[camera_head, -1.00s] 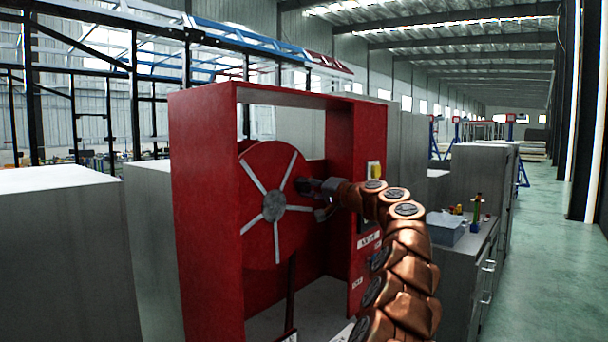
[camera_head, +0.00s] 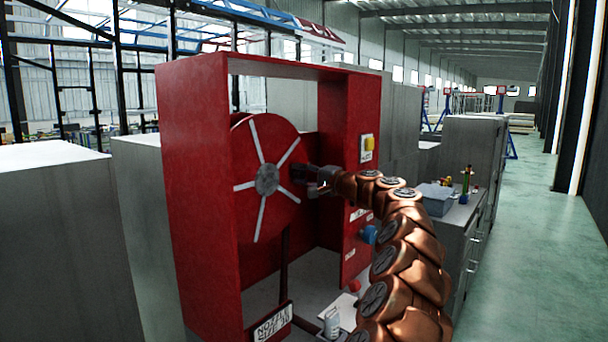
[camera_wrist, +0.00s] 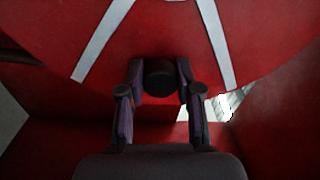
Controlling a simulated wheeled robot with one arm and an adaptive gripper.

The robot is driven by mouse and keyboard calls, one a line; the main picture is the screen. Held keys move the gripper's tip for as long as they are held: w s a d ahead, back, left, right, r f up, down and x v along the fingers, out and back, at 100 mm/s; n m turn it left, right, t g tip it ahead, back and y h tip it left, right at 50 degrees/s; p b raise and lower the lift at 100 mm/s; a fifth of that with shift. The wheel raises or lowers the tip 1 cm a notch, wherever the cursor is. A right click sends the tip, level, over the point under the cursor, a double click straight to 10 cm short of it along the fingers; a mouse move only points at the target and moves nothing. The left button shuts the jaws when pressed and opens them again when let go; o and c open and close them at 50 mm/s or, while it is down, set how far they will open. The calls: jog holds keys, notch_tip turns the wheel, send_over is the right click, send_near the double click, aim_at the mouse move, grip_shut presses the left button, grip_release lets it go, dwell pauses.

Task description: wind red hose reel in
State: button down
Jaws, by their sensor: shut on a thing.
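The red hose reel (camera_head: 258,212) is a round disc with pale spokes and a grey hub (camera_head: 266,180), inside a red open-fronted cabinet (camera_head: 196,190). My gripper (camera_head: 306,174) is at the reel's right edge, level with or slightly above the hub. In the wrist view, my gripper's two fingers (camera_wrist: 159,84) are on both sides of a dark round handle (camera_wrist: 159,74) on the disc, shut on it. The disc with its pale spokes (camera_wrist: 106,38) fills the top of that view. No hose can be made out.
The cabinet's right wall carries a yellow switch (camera_head: 369,144) and a blue round fitting (camera_head: 369,234). A sign plate (camera_head: 272,322) and a white bottle (camera_head: 332,323) stand at the cabinet's bottom. Grey cabinets stand on both sides. The green floor (camera_head: 535,235) at right is clear.

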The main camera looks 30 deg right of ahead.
jog(key=shift+f, duration=0.25)
jog(key=c, duration=0.9)
grip_release()
jog(key=shift+c, duration=0.2)
jog(key=shift+o, duration=0.9)
jog(key=shift+r, duration=0.1)
jog(key=v, duration=1.2)
